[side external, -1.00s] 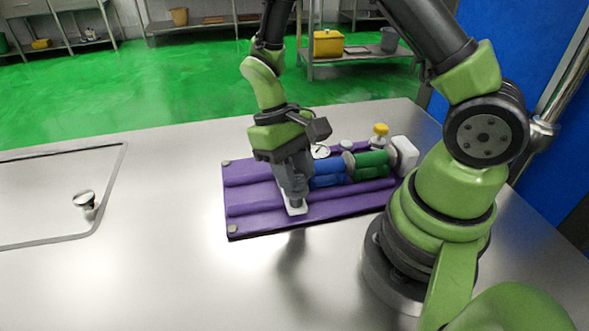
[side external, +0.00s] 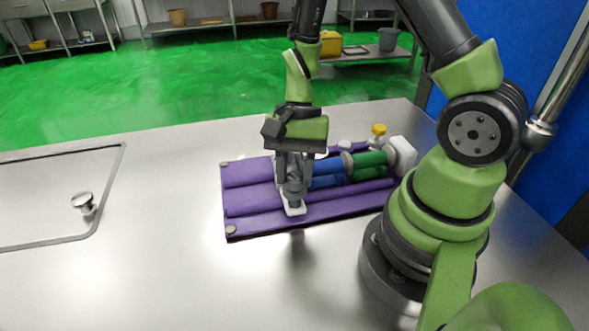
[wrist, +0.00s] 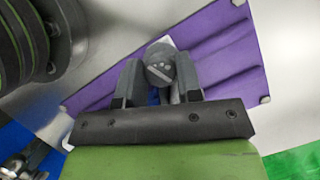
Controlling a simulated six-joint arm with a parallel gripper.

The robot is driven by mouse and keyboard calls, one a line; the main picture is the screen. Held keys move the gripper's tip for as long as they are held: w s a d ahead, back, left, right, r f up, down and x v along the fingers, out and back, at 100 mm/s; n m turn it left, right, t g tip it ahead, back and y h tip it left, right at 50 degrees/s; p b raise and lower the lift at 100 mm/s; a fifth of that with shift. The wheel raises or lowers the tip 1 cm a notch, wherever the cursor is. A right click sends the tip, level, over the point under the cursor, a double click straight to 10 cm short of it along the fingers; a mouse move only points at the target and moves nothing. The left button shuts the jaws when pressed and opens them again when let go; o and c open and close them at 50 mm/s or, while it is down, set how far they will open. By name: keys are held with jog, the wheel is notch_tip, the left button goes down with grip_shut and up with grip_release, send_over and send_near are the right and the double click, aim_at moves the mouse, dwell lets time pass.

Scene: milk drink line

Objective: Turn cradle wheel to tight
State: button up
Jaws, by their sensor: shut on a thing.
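The purple cradle (side external: 252,204) lies on the steel table and holds a blue section (side external: 328,168) joined to a green section (side external: 370,163), with a white block (side external: 402,152) at the right end. My gripper (side external: 291,190) points down at the left end of the blue section. In the wrist view, its fingers (wrist: 160,80) are shut on the grey cradle wheel (wrist: 159,62), whose round end faces the camera. In the side view the fingers mostly hide the wheel. A white foot (side external: 294,209) shows below them.
A small yellow knob (side external: 378,129) stands at the cradle's back edge. A framed panel with a metal knob (side external: 83,201) is at the table's left. The table in front of the cradle is clear. Shelves stand behind on the green floor.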

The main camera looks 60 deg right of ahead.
jog(key=shift+m+t, duration=0.9)
jog(key=shift+m, duration=1.4)
jog(key=o, duration=0.9)
jog(key=shift+o, duration=0.2)
jog(key=v, duration=1)
jog(key=shift+s+d, duration=0.1)
